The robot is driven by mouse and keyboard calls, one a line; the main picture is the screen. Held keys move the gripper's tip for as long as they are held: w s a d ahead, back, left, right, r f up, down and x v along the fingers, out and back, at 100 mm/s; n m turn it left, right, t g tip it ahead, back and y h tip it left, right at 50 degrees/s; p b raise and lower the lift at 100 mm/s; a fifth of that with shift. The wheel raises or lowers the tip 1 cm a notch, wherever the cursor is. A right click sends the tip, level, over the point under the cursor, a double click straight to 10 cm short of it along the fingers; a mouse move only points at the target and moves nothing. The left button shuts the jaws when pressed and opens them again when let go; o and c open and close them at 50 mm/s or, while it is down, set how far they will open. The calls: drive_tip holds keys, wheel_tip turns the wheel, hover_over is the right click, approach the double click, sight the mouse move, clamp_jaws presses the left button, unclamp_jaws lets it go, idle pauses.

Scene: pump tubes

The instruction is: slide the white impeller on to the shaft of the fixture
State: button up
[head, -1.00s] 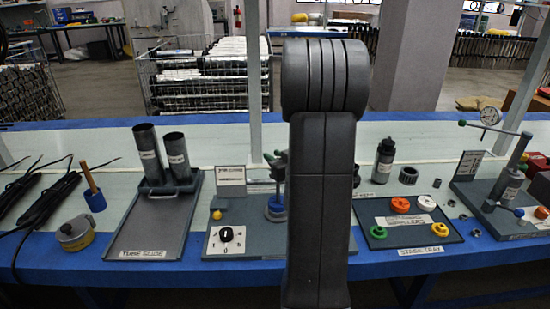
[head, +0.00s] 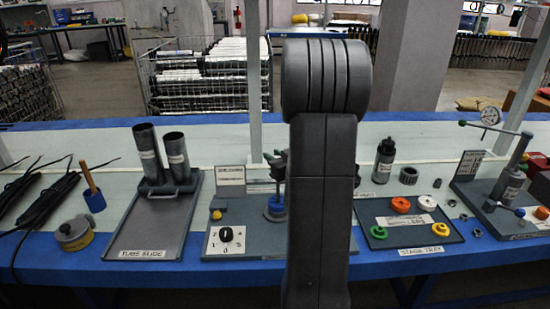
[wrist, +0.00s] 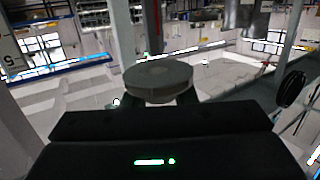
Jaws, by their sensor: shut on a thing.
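In the head view my gripper is hidden behind my arm. A white round part (head: 427,203) lies on the parts tray (head: 378,238), beside an orange one (head: 400,205). A fixture with a green top and blue collar (head: 276,203) stands just left of my arm, partly hidden by it. I cannot make out its shaft.
A green (head: 378,232) and a yellow part (head: 440,229) lie at the tray's front. A dark bottle (head: 384,160) stands behind. Two tubes (head: 176,157) stand on a slide tray at left. A dial gauge stand (head: 510,180) is at right.

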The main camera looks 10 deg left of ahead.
drive_tip(key=shift+f, duration=0.15)
drive_tip(key=shift+f+b, duration=0.35)
drive_tip(key=shift+b, duration=0.05)
drive_tip(key=shift+f+b, duration=0.8)
drive_tip(key=shift+f, duration=0.15)
drive_tip(key=o, duration=1)
drive_tip(key=shift+r, duration=0.1)
drive_tip(key=shift+o, duration=0.2)
drive_tip(key=p+v, duration=0.1)
drive_tip(key=v, duration=1.2)
drive_tip(key=shift+s+d+p, duration=0.25)
drive_tip(key=shift+d+p, duration=0.05)
drive_tip(key=shift+d, duration=0.05)
drive_tip(key=shift+a, duration=0.1)
